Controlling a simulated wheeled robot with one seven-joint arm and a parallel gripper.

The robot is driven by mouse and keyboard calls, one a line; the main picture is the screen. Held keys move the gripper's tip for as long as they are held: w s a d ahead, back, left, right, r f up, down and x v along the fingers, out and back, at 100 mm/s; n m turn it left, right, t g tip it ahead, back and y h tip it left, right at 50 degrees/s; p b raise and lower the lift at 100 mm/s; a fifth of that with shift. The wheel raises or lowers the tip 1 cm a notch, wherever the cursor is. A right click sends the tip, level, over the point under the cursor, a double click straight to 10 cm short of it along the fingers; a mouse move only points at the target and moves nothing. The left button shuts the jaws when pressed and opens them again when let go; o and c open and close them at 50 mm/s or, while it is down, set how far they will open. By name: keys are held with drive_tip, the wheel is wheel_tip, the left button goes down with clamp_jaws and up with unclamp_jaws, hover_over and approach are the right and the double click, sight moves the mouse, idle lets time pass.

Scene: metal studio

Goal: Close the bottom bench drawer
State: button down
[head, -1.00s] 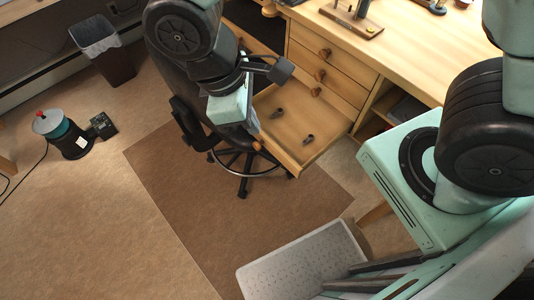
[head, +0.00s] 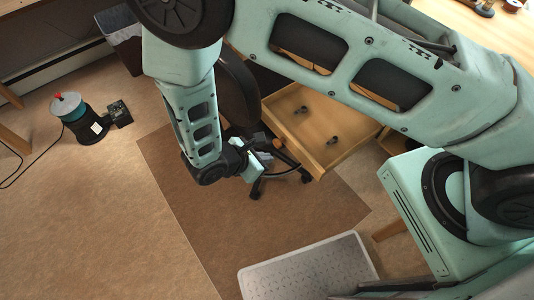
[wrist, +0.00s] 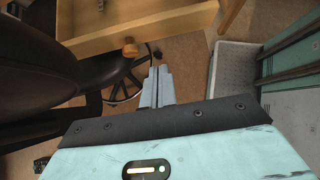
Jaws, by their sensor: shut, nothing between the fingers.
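The bottom bench drawer (head: 345,146) is pulled out from the wooden bench, with two small dark items inside. In the wrist view its wooden front (wrist: 185,30) spans the top, with a round knob (wrist: 130,48) on it. My gripper (wrist: 156,85) is shut and empty, its fingers pointing toward the drawer front, just below and right of the knob in that view. In the head view my gripper (head: 258,168) is low in front of the drawer, beside the chair. I cannot tell whether it touches the drawer. My arm hides the upper drawers and much of the bench.
A dark office chair (head: 238,95) stands close at the drawer's left, its wheeled base under my gripper. A brown mat (head: 200,215) covers the floor. A spool device (head: 78,117) and a waste bin (head: 122,40) are at the left. The floor at lower left is clear.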

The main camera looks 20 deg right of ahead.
sight(296, 150)
drive_tip(key=shift+w+d+f+p, duration=0.45)
drive_tip(key=shift+d+f, duration=0.4)
drive_tip(key=shift+d, duration=0.6)
drive_tip(key=shift+w+d+f+p, duration=0.4)
drive_tip(key=shift+d+f, duration=0.45)
drive_tip(key=shift+d, duration=0.6)
drive_tip(key=shift+w+d+f+p, duration=0.3)
drive_tip(key=shift+w+d+f, duration=0.4)
drive_tip(key=shift+d, duration=0.75)
drive_tip(key=shift+s+f, duration=0.1)
drive_tip(key=shift+f, duration=0.05)
